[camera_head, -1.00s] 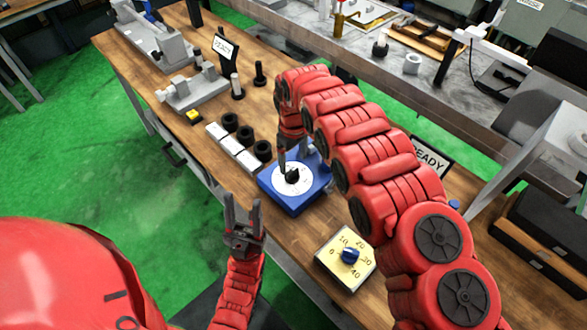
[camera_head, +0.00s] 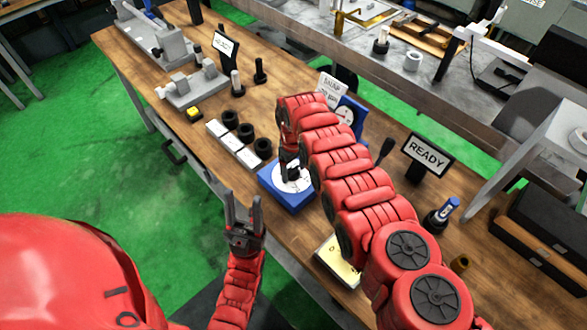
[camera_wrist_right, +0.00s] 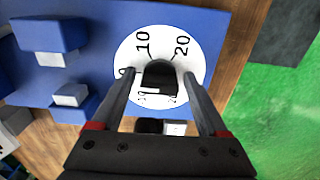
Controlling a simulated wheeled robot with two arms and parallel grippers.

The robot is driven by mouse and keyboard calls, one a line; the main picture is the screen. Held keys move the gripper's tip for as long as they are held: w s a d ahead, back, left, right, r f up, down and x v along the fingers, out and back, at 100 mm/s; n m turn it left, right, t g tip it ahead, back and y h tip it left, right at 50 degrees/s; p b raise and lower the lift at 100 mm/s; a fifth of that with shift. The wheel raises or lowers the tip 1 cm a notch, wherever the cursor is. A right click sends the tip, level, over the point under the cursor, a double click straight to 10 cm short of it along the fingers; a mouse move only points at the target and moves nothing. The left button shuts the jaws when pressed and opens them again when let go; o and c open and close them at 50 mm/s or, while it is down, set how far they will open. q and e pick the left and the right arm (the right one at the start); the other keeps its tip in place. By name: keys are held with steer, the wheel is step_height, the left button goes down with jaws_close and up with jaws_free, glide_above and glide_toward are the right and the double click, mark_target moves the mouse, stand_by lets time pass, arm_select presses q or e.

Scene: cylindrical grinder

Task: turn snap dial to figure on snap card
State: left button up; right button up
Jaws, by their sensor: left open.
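A blue block (camera_head: 268,178) carries a round white dial face with a black knob. In the right wrist view the dial face (camera_wrist_right: 194,66) shows 10 and 20, with other figures partly hidden. My right gripper (camera_wrist_right: 159,74) is open with its fingers either side of the black knob (camera_wrist_right: 158,76), small gaps seeming to show. My arm partly covers the block in the head view. A white card (camera_head: 328,88) stands behind my right arm; its figure is too small to read surely. My left gripper (camera_head: 243,205) is open and empty, off the table's front edge.
A blue gauge (camera_head: 352,112) stands behind that arm. A READY sign (camera_head: 425,153) is to the right. Several black rings (camera_head: 246,133) and white pads lie left of the block.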

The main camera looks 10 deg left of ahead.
steer(key=c, duration=1.1)
